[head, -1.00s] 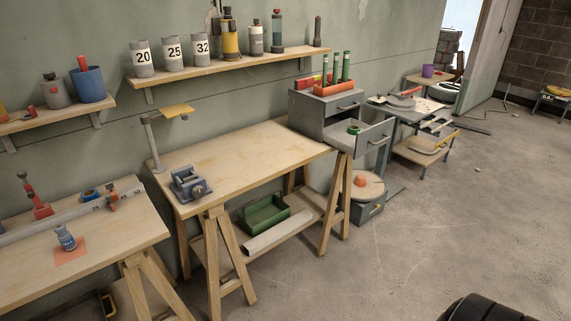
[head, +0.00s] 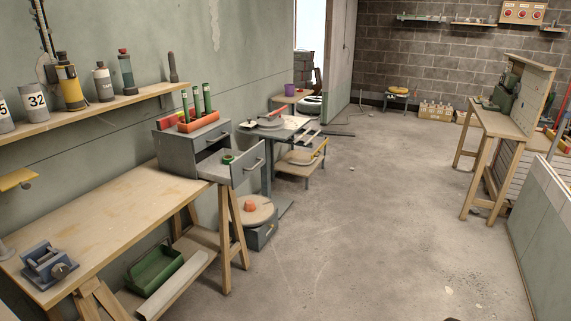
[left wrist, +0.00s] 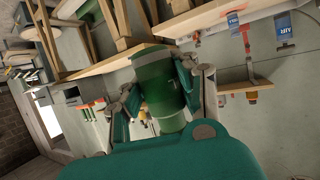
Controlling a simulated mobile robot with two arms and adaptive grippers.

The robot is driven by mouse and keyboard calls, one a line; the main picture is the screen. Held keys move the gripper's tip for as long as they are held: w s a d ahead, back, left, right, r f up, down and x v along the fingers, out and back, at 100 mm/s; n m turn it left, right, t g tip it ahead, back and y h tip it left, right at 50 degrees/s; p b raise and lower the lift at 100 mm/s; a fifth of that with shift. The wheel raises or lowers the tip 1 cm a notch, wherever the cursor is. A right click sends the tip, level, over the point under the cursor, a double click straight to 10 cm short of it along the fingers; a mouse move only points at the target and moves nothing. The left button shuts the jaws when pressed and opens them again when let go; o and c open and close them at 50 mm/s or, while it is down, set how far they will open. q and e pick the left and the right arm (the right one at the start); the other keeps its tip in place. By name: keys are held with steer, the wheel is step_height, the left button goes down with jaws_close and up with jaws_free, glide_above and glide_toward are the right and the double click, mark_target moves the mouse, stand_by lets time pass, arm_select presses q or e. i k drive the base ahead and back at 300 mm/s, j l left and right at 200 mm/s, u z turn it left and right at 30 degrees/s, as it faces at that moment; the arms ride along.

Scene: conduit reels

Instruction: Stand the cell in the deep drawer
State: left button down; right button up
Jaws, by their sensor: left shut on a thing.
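A grey drawer cabinet (head: 183,148) stands at the far end of the workbench. Its lower drawer (head: 247,172) is pulled out, and a small green ring-shaped thing (head: 228,159) shows at it. The drawer's floor is mostly hidden. In the left wrist view, my left gripper (left wrist: 160,92) is shut on a green cylinder with a grey band, which looks like the cell (left wrist: 153,72). The fingers sit on both sides of it. My grippers are not in the head view, and my right gripper is in no view.
An orange rack with several green tubes (head: 198,121) stands on the cabinet. A blue vise (head: 48,266) is on the workbench (head: 130,208). A disc-topped grey box (head: 262,236) stands below the drawer. The floor (head: 370,220) to the right is open.

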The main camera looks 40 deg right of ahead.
mark_target(227, 174)
steer(key=i+l+z, duration=0.7)
steer(key=i, duration=0.2)
steer(key=i+z, duration=0.35)
steer(key=i, duration=0.15)
